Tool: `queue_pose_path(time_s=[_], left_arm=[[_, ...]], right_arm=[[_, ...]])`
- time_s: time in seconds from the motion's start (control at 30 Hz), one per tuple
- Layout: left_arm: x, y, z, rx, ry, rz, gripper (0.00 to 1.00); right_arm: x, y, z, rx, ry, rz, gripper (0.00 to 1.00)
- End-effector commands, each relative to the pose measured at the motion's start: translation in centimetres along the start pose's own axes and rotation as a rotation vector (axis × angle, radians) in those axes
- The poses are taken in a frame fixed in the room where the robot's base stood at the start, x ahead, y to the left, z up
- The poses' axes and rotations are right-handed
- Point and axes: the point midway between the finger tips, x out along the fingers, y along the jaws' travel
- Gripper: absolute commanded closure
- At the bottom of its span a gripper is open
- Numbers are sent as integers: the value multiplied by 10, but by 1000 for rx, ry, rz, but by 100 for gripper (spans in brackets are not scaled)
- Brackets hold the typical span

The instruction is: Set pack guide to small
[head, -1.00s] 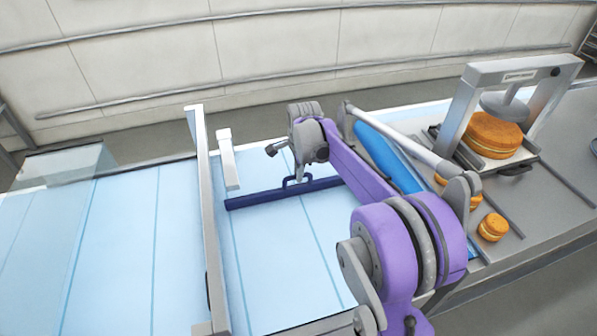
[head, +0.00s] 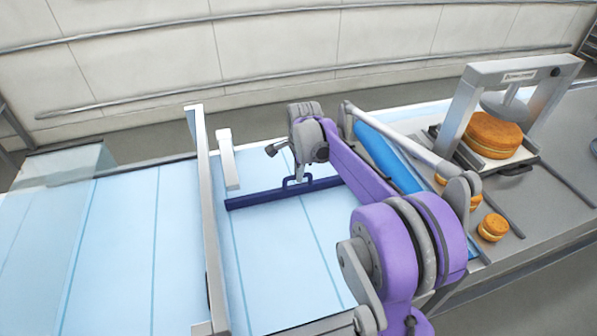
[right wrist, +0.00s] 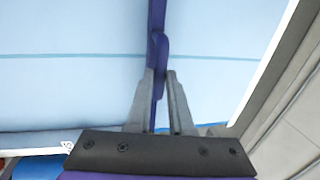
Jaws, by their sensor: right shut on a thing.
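The pack guide is a dark blue bar (head: 255,197) with a small loop handle, lying across the light blue belt (head: 275,240) in the head view. My right gripper (head: 298,178) is at the handle and shut on it. In the right wrist view the guide (right wrist: 157,20) runs up from between the two grey fingers (right wrist: 160,80). A small white "S" mark (right wrist: 68,146) shows near the lower left of that view, at the belt's edge. My right arm hides part of the belt and the guide's right end. My left gripper is not in view.
A grey upright frame (head: 207,220) crosses the belt left of the guide, with a white post (head: 228,160) beside it. At right, a press (head: 510,75) holds a large orange-brown round (head: 494,133). Smaller filled rounds (head: 492,227) lie on the grey counter.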

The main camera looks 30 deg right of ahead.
Motion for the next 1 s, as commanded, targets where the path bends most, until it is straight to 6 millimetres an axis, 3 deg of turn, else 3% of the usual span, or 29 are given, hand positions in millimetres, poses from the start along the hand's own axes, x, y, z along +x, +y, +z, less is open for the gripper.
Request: queue_pose_path(time_s=[0.37,1.0], left_arm=[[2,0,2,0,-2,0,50],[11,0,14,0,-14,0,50]], right_arm=[[-2,9,0,0,1,0,100],[-28,146,-1,1,0,1,100]])
